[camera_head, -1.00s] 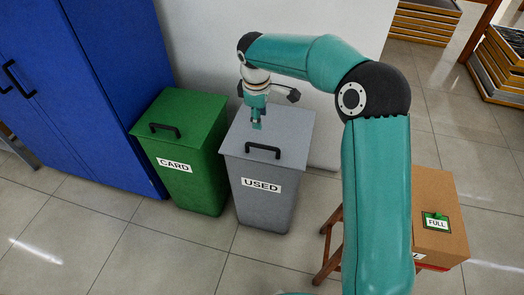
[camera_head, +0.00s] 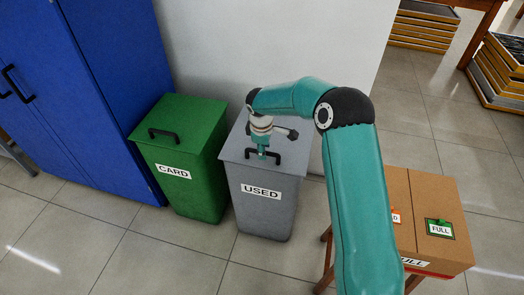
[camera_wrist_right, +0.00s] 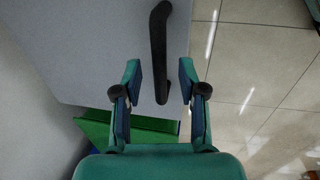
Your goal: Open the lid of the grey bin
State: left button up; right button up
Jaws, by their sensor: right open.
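The grey bin (camera_head: 266,218) with the "USED" label stands on the floor, and its flat lid (camera_head: 233,150) is closed. A black bar handle (camera_head: 278,155) is on top of the lid near its front edge. My right gripper (camera_head: 262,154) points down at the handle. In the right wrist view the handle (camera_wrist_right: 158,35) runs in between the two spread fingers of the gripper (camera_wrist_right: 160,75). The fingers are open, with a gap on each side of the bar. My left gripper is not in view.
A green bin (camera_head: 185,190) labelled "CARD" stands close on the left, with a blue cabinet (camera_head: 95,110) beyond it. A white wall (camera_head: 300,45) is behind. A cardboard box (camera_head: 430,215) on a wooden stand is at the right. Tiled floor in front is free.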

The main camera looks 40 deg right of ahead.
jog(key=shift+f, duration=0.45)
grip_shut()
